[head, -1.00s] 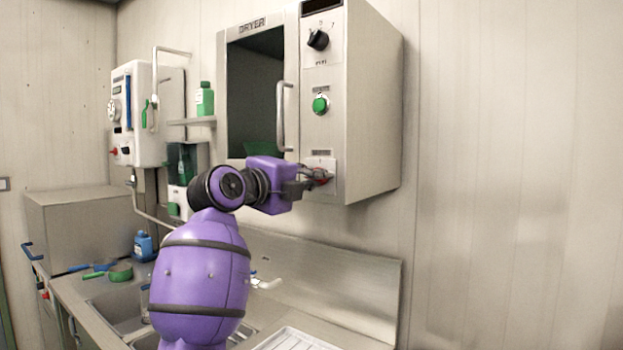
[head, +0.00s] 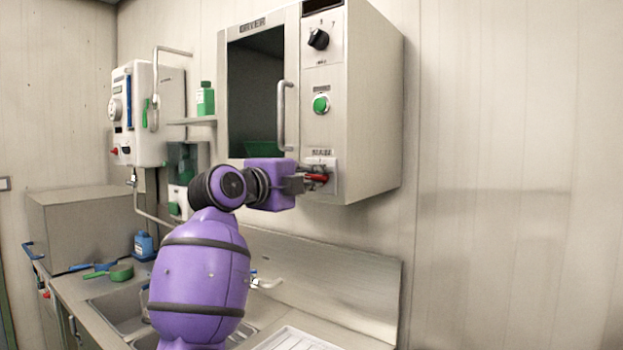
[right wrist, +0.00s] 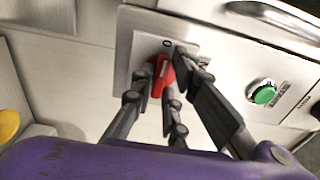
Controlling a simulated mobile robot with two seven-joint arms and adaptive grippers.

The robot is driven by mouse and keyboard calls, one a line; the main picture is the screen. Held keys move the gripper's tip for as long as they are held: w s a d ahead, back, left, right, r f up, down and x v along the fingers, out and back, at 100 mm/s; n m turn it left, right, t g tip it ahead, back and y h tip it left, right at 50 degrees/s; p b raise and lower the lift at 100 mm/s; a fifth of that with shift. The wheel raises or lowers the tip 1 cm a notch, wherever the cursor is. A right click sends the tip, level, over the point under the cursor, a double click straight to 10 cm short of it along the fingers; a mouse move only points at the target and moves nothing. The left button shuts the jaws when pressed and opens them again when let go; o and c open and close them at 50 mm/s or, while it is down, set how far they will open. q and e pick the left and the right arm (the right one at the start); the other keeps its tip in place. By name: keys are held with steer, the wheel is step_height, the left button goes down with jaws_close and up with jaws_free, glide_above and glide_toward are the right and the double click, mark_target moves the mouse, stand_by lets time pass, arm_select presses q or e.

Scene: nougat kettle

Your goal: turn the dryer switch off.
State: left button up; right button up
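The dryer (head: 375,110) is a steel wall cabinet with a dark window on its front. Its red switch handle (head: 317,178) sits on a light plate at the bottom of the front panel, and lies about level in the head view. It also shows in the right wrist view (right wrist: 162,80), with an "O" mark close to its end. My right gripper (head: 303,181) is at the switch. In the right wrist view its dark fingers (right wrist: 165,67) close in on both sides of the red handle and seem to touch it. My left gripper is not in view.
A green button (head: 321,104) and a black knob (head: 318,39) sit above the switch. The dryer's door handle (head: 282,115) is just left of them. Below are a sink (head: 122,312) and counter. The wall to the right is clear.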

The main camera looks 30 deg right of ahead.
steer(key=shift+o, duration=1)
steer(key=shift+a, duration=0.1)
steer(key=v, duration=1.1)
steer(key=shift+s+a, duration=0.2)
steer(key=shift+a, duration=0.15)
